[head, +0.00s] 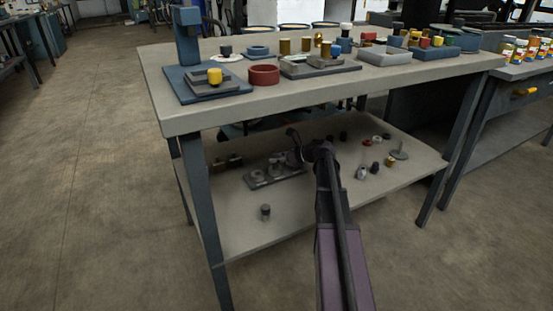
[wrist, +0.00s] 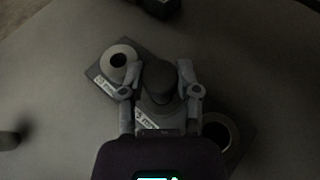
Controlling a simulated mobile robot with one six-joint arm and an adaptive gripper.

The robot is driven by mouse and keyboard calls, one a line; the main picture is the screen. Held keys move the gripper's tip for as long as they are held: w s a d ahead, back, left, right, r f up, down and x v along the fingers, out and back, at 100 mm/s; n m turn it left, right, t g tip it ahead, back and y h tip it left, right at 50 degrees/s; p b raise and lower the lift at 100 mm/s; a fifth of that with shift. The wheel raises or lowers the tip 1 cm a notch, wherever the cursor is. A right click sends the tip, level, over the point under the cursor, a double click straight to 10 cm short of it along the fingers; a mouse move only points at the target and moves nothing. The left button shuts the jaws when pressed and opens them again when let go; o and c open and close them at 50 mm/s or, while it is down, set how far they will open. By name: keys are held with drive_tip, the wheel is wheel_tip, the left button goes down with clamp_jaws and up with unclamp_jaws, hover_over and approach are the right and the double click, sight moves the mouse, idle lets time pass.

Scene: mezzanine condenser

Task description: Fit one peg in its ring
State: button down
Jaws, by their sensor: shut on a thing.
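My gripper (wrist: 160,92) is shut on a dark grey round peg (wrist: 160,76), seen from above in the wrist view. The peg is over the middle of a grey base plate (wrist: 134,86) with white labels. A pale ring (wrist: 118,58) stands on the plate's far left end, and another ring (wrist: 217,130) is at its near right end, partly behind my gripper. What is directly under the peg is hidden, so I cannot tell whether it is inside a ring. In the head view the plate (head: 262,182) lies on the lower shelf, with my gripper (head: 297,154) at its right.
A loose grey peg (head: 265,212) stands on the lower shelf (head: 300,222) in front of the plate. Several small parts (head: 375,166) lie to the right of my arm. The table top (head: 215,115) is overhead, with legs (head: 195,190) at the corners.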

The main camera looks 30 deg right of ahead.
drive_tip(key=shift+f+b, duration=0.8)
drive_tip(key=shift+f, duration=0.05)
idle(1.2)
idle(0.7)
drive_tip(key=shift+c, duration=1.2)
unclamp_jaws()
